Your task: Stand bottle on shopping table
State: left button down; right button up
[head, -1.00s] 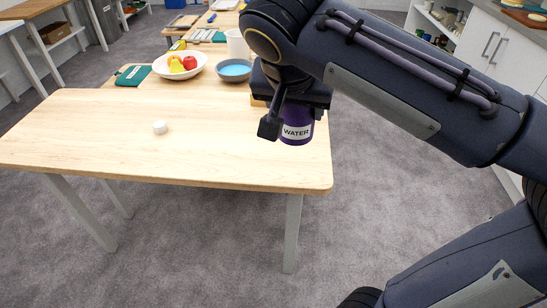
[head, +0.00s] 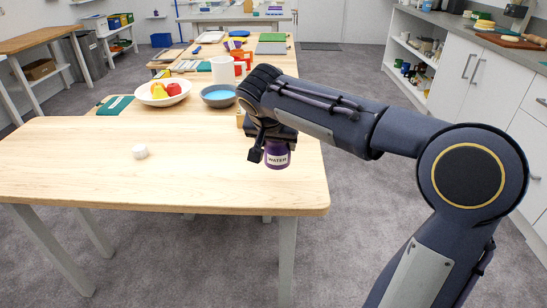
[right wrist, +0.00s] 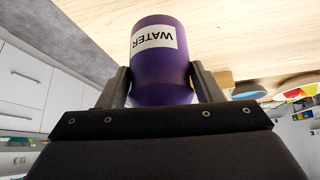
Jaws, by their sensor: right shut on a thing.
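A purple bottle (head: 277,157) with a white WATER label is over the right part of the near wooden table (head: 75,165). My right gripper (head: 274,143) is shut on it. In the right wrist view the bottle (right wrist: 160,70) sits between the two fingers (right wrist: 162,88), label showing, with the wooden tabletop beyond. The bottle looks roughly upright, its top hidden by the gripper. I cannot tell whether its base touches the table. My left gripper is not in view.
A small white object (head: 139,152) stands on the table left of the bottle. Behind are a fruit bowl (head: 164,92), a blue bowl (head: 218,95) and a white mug (head: 223,69). The table's front left is clear. Cabinets (head: 490,85) line the right.

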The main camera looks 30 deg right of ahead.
aim_at(274, 155)
jog(key=shift+w+d+f, duration=0.1)
jog(key=shift+w+f, duration=0.5)
jog(key=shift+f, duration=0.15)
jog(key=shift+w+f+b, duration=0.2)
jog(key=shift+f+b, duration=0.4)
jog(key=shift+f, duration=1.05)
jog(key=shift+f, duration=0.2)
jog(key=o, duration=1.2)
